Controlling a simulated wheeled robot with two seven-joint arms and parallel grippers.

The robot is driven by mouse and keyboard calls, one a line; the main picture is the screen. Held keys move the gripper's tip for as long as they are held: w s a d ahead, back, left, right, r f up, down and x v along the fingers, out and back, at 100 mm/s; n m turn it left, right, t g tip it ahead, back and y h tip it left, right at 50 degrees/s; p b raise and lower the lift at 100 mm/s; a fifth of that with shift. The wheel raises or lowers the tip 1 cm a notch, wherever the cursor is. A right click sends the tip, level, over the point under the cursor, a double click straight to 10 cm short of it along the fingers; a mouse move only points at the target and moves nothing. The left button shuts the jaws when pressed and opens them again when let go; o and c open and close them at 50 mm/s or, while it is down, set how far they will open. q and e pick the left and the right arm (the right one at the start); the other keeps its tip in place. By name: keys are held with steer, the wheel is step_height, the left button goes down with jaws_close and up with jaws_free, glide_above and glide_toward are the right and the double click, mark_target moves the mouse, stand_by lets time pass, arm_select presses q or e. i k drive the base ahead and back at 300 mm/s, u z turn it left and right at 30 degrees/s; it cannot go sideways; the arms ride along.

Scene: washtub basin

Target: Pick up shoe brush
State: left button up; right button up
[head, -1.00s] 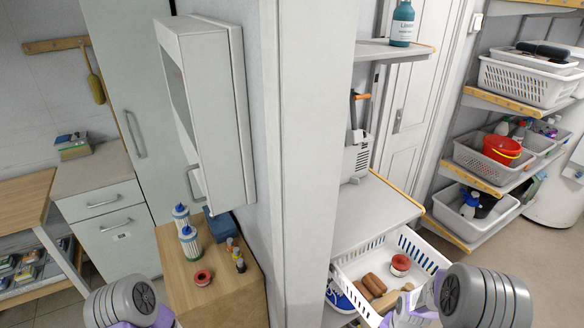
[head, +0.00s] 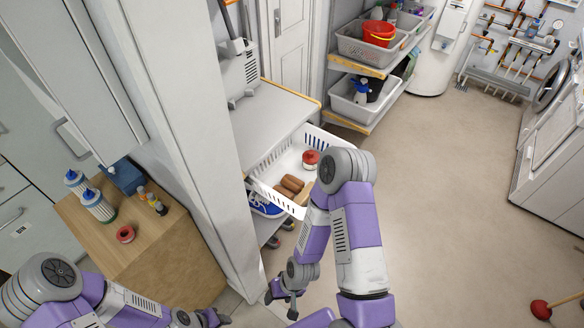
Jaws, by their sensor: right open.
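A white slatted basket (head: 262,173) is pulled out from a shelf in the middle of the head view. Brown shoe-care pieces (head: 289,186) lie in its near part, with a lighter wooden piece beside them, partly hidden by my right arm. I cannot tell for sure which is the shoe brush. My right gripper (head: 281,303) is open and empty, below and in front of the basket, apart from the brown pieces. My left gripper (head: 214,318) is low at the bottom edge, apart from the basket; its jaws are too small and cut off to read.
A round red-and-white tin (head: 310,159) is in the basket's far part. Blue shoes (head: 265,205) sit on the shelf below. The floor (head: 440,190) at right is open; a plunger (head: 541,309) stands there.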

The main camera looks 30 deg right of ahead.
mark_target(307, 197)
steer(key=k, duration=0.5)
steer(key=z, duration=2.25)
steer(key=i, duration=2.25)
steer(key=u, duration=2.25)
